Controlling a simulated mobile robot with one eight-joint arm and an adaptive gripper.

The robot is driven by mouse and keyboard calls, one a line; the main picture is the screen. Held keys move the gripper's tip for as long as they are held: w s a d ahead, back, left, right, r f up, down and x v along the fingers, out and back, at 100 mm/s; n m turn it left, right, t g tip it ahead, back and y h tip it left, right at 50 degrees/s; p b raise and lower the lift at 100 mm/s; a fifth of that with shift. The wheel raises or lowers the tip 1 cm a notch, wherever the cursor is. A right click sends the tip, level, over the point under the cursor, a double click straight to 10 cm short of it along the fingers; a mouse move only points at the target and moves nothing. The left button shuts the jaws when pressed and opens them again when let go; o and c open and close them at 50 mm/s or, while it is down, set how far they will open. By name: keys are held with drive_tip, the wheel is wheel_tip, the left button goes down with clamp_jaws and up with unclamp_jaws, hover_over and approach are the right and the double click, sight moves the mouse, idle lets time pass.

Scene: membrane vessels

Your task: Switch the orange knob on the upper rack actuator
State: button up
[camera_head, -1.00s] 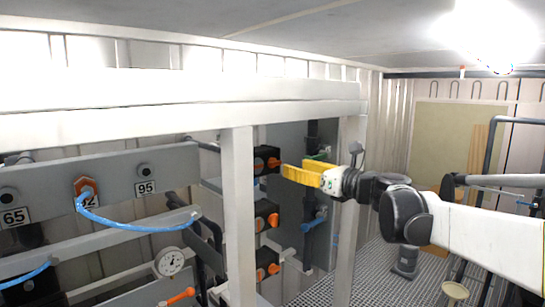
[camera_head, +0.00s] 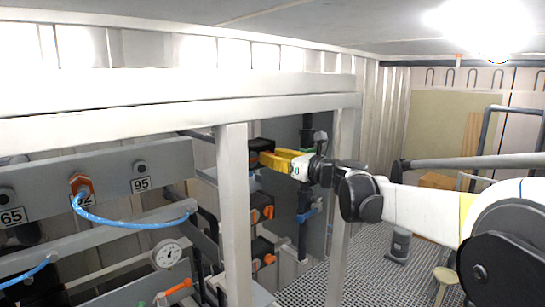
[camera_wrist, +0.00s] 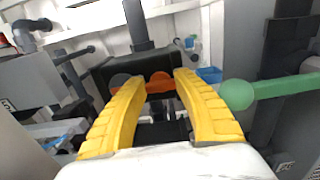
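The upper rack actuator is a black box (camera_wrist: 112,74) straight ahead in the wrist view. Its orange knob (camera_wrist: 159,83) shows between the tips of my gripper (camera_wrist: 160,77). The yellow fingers are spread apart, one on each side of the knob. I cannot tell whether either finger touches it. In the head view, the upper actuator (camera_head: 259,143) is mostly hidden behind my gripper (camera_head: 268,159), which reaches it from the right, behind the white post.
Two more black actuators with orange knobs sit below, a middle one (camera_head: 262,214) and a lower one (camera_head: 263,262). A white frame post (camera_head: 233,215) stands to the left.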

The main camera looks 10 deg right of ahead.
drive_tip(key=shift+n, duration=0.3)
drive_tip(key=shift+s+a+f+n+b, duration=0.1)
drive_tip(key=shift+n+b, duration=1.6)
drive_tip(key=shift+n, duration=2.1)
drive_tip(key=shift+a+n+b, duration=0.1)
drive_tip(key=shift+n+b, duration=1.6)
drive_tip(key=shift+n, duration=2.1)
drive_tip(key=o, duration=0.9)
